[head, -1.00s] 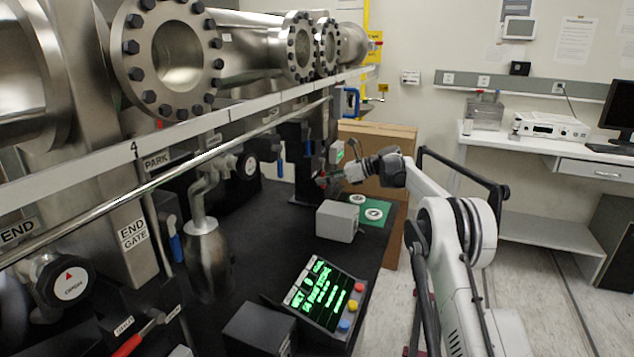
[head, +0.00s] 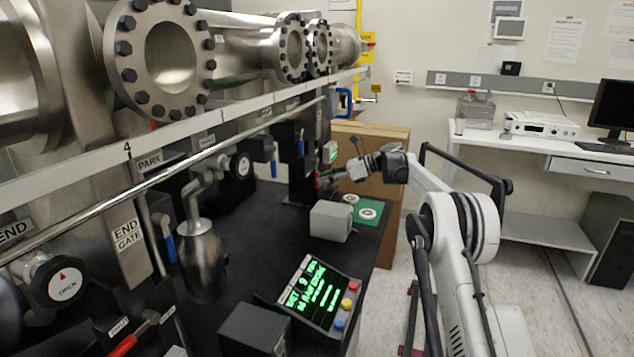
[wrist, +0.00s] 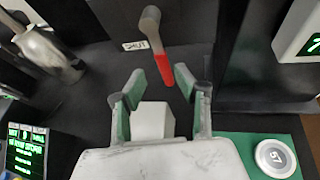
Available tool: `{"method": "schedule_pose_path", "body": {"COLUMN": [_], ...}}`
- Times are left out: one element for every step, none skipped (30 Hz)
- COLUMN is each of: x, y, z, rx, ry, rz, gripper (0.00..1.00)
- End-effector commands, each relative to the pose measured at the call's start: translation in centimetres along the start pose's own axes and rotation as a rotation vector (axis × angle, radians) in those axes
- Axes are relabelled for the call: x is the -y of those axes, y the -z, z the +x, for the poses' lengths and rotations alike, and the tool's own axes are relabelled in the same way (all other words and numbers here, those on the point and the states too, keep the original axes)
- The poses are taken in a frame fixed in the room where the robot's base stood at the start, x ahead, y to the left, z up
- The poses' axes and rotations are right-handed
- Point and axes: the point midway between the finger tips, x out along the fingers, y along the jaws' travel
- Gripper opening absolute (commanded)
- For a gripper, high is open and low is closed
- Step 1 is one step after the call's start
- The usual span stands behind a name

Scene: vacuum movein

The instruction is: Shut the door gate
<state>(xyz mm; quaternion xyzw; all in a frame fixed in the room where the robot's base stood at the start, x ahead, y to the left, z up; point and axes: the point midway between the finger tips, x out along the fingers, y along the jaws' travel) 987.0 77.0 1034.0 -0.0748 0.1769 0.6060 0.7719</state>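A lever with a grey shaft and a red end (wrist: 162,68) stands out from a dark panel in the wrist view, beside a white label reading SHUT (wrist: 135,46). I cannot read any label naming it the door gate. My gripper (wrist: 157,88) is open, its two green-padded fingers spread to either side of the red end. The red tip lies at or just beyond the fingertips, and I see no contact. In the head view my gripper (head: 342,163) is at the far end of the black bench, by the dark upright fittings, with its fingers apart.
A grey box (head: 331,222) and a green mat with round white discs (head: 367,213) lie below my gripper. A display console (head: 313,294) stands nearer. A long metal rail (head: 180,165) and steel pipework run along the left. An END GATE label (head: 128,235) is at near left.

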Motion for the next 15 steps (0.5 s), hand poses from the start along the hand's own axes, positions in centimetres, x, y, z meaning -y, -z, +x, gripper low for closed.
{"method": "schedule_pose_path", "body": {"x": [0.1, 0.1, 0.0, 0.0, 0.0, 0.0, 0.0, 0.0, -0.1, -0.1, -0.1, -0.1, -0.1, -0.1, -0.1], "y": [0.0, 0.0, 0.0, 0.0, 0.1, 0.1, 0.1, 0.1, 0.1, 0.1, 0.1, 0.1, 0.1, 0.1, 0.1], "z": [-1.2, -1.9, -2.7, -3.2, -3.9, -4.6, -5.2, -5.6, -6.2, -6.6, -7.0, -7.5, -7.8, -8.0, -8.2], "rx": [0.0, 0.0, 0.0, 0.0, 0.0, 0.0, -0.001, -0.001, -0.001, -0.001, -0.001, -0.001, -0.001, -0.001, -0.001], "ry": [0.002, 0.002, 0.002, 0.002, 0.002, 0.001, 0.001, 0.0, 0.0, 0.0, 0.0, 0.0, -0.001, -0.001, -0.002], "rz": [0.001, 0.001, 0.0, 0.0, 0.0, 0.0, 0.0, 0.0, 0.0, 0.0, 0.0, 0.0, 0.0, 0.0, 0.0], "gripper": [0.31, 0.31, 0.31, 0.31, 0.31, 0.31, 0.31, 0.31, 0.31, 0.31, 0.31, 0.31, 0.31, 0.31, 0.31]}}
